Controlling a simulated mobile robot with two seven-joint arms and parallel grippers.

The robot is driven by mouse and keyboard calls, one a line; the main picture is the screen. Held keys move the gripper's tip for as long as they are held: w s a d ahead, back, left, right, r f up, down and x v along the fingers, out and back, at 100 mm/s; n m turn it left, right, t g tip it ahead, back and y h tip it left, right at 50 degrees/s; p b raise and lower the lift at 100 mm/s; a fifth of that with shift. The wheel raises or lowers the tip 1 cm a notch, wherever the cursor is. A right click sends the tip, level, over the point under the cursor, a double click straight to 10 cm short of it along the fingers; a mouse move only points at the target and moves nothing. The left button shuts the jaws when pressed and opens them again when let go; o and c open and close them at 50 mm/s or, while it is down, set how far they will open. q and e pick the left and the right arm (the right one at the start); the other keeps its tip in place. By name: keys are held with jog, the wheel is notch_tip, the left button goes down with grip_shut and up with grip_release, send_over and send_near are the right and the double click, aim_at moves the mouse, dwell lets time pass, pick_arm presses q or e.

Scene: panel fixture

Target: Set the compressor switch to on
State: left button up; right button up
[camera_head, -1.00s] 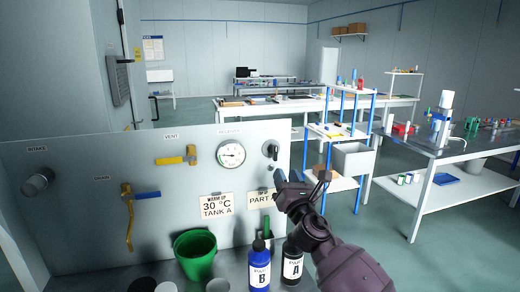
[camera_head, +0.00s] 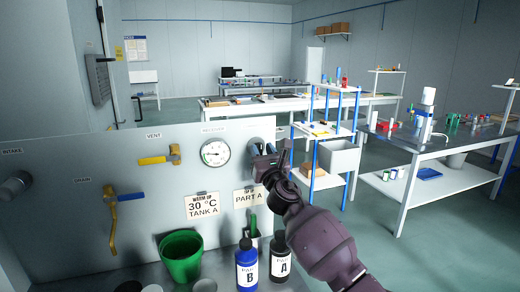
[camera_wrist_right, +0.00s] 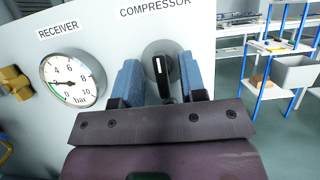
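The compressor switch (camera_wrist_right: 161,68) is a round grey knob with a black handle and a white mark near its top, below the COMPRESSOR label on the panel. In the right wrist view it lies between the two blue fingers of my right gripper (camera_wrist_right: 163,82). The fingers are apart, one to each side of the handle; I cannot tell if either touches it. In the head view my right gripper (camera_head: 262,158) is at the panel's right edge and largely hides the switch. My left gripper is not in view.
The panel (camera_head: 60,225) carries a receiver gauge (camera_head: 215,153), a yellow vent valve (camera_head: 160,158) and a drain valve (camera_head: 113,205). A green bucket (camera_head: 181,256) and bottles B (camera_head: 246,268) and A (camera_head: 280,262) stand below. A blue-framed rack (camera_head: 312,150) is at the right.

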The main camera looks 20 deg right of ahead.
jog(key=shift+w+r, duration=0.25)
jog(key=shift+w, duration=0.45)
jog(key=shift+w+r, duration=0.15)
jog(key=shift+w, duration=0.1)
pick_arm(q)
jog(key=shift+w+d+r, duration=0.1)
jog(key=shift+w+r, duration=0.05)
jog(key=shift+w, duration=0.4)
pick_arm(e)
jog(key=shift+c, duration=0.3)
grip_shut()
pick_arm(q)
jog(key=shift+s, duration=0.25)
